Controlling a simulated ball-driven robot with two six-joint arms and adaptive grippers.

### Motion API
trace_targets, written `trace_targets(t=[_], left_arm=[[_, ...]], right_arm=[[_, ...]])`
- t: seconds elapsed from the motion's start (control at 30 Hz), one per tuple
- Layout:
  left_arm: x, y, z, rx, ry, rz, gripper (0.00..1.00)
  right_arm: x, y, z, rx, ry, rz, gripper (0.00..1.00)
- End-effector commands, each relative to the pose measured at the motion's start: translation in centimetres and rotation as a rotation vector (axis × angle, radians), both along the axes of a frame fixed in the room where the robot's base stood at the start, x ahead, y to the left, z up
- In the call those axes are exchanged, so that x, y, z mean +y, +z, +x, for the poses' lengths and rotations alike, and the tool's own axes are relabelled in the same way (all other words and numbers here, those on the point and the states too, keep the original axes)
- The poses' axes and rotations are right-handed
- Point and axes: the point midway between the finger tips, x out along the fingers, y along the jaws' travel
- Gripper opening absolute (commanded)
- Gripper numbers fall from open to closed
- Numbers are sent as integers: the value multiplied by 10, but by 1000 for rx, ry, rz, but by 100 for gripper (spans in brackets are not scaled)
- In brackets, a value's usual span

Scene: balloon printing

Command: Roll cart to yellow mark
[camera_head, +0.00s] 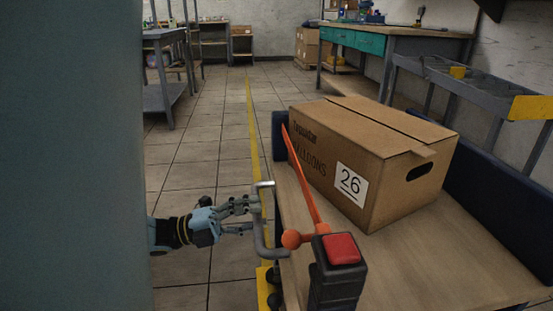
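The cart shows at the lower right, with a tan wooden deck (420,255) and a grey metal handle (258,230) on its left edge. A cardboard box (400,180) labelled 26 sits on the deck. A yellow line (251,120) runs along the tiled floor away from the cart. Whether this is the yellow mark, I cannot tell. My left gripper (250,214) is just left of the handle, with its fingers apart and pointing at it. Whether the fingers touch the handle is unclear. My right gripper is not in view.
An orange lever (305,185) and a red button on a black post (341,249) stand at the cart's near left. A grey table (165,97) is at left, a teal-drawer workbench (368,42) at back right. The floor aisle (205,125) ahead is clear.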

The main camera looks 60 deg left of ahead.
Motion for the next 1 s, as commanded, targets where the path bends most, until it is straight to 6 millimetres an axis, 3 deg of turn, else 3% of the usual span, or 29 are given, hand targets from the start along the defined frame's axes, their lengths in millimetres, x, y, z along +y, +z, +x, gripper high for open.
trace_targets(t=[0.27, 0.37, 0.73, 1.0], left_arm=[[2, 0, -4, -1, 1, -1, 42], [7, -3, -16, 0, 2, 0, 42], [38, -19, -90, 1, 5, 0, 42], [45, -23, -108, -1, 3, 0, 42]], right_arm=[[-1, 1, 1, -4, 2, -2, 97], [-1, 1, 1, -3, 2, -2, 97], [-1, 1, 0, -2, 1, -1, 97], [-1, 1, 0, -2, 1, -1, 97]])
